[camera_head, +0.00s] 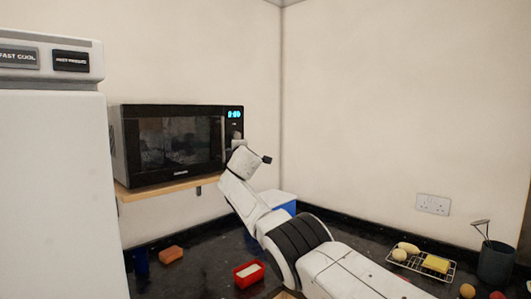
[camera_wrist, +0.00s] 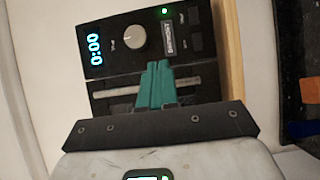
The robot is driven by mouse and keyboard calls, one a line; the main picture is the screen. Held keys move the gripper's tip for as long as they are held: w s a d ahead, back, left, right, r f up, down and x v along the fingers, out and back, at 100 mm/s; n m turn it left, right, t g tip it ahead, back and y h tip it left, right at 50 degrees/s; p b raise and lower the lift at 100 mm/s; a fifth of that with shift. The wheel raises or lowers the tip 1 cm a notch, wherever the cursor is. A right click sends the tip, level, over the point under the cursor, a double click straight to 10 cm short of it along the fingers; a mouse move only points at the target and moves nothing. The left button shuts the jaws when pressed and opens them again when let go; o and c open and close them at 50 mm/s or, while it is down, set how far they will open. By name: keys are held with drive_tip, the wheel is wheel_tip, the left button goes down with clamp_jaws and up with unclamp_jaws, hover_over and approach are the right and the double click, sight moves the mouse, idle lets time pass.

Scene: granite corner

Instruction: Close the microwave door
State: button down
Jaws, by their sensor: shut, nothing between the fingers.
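The black microwave (camera_head: 176,108) sits on a wooden shelf against the wall in the head view. Its door (camera_head: 170,170), with a dark window, looks flush with the body, with no clear gap showing. In the wrist view, the control panel (camera_wrist: 180,50) shows a lit 0:00 display and a round knob, with the pale bar handle (camera_wrist: 190,82) of the door below it. My gripper (camera_wrist: 157,68) has its teal fingers shut and empty, in front of the handle. Whether they touch the door is unclear. In the head view, my arm hides the fingers.
The wooden shelf (camera_head: 158,190) juts out under the microwave. A tall white fridge (camera_head: 50,180) stands close on the left.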

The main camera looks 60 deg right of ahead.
drive_tip(key=s+d+b, duration=0.1)
drive_tip(key=s+d, duration=0.2)
drive_tip(key=s, duration=0.6)
drive_tip(key=shift+d, duration=0.3)
drive_tip(key=shift+f, duration=0.1)
